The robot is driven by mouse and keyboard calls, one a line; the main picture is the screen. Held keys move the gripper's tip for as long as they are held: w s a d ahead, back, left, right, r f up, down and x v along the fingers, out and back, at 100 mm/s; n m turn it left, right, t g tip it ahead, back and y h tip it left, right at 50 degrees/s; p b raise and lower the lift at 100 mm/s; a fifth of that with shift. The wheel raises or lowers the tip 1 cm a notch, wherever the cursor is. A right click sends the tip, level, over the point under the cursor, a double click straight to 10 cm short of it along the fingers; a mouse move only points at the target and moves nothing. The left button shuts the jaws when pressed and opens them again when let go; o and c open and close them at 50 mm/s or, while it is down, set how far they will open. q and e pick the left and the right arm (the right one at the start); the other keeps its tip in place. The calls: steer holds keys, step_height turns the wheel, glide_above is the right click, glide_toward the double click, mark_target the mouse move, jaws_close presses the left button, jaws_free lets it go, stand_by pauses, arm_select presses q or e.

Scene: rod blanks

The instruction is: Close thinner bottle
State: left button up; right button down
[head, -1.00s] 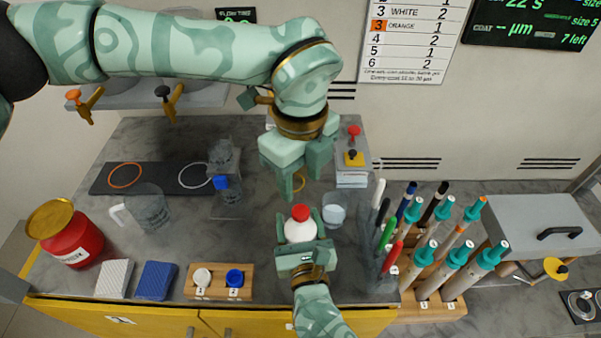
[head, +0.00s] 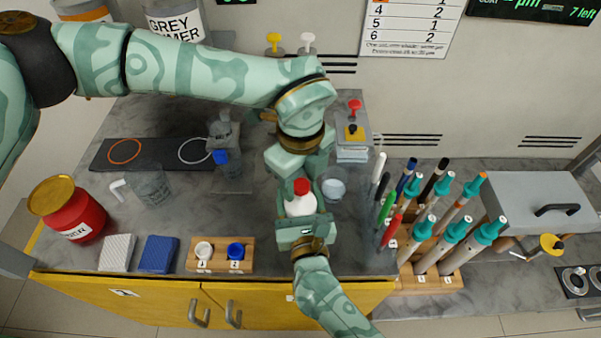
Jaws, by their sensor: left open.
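The thinner bottle seems to be the white bottle (head: 300,206) with a red cap (head: 301,187) on top, standing upright near the counter's front. My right gripper (head: 302,214), coming from below, is around the bottle's body and appears shut on it. My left gripper (head: 299,177) points down from above, open, with its fingers around or just behind the red cap. Whether the fingers touch the cap, and how tightly the cap sits, I cannot tell.
A clear cup (head: 334,186) stands close right of the bottle. Pens and teal-topped rods (head: 455,258) stand further right. A wooden cap holder (head: 220,268), a blue block (head: 159,253), a clear jug (head: 150,187) and a red jar (head: 68,212) lie left.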

arm_select(q)
jaws_close()
steer(key=m, duration=1.5)
steer(key=shift+m, duration=0.4)
steer(key=m, duration=1.2)
steer(key=shift+m, duration=0.4)
steer(key=m, duration=0.5)
steer(key=shift+f+m, duration=0.1)
steer(key=shift+m, duration=0.2)
steer(key=shift+o, duration=0.7)
jaws_free()
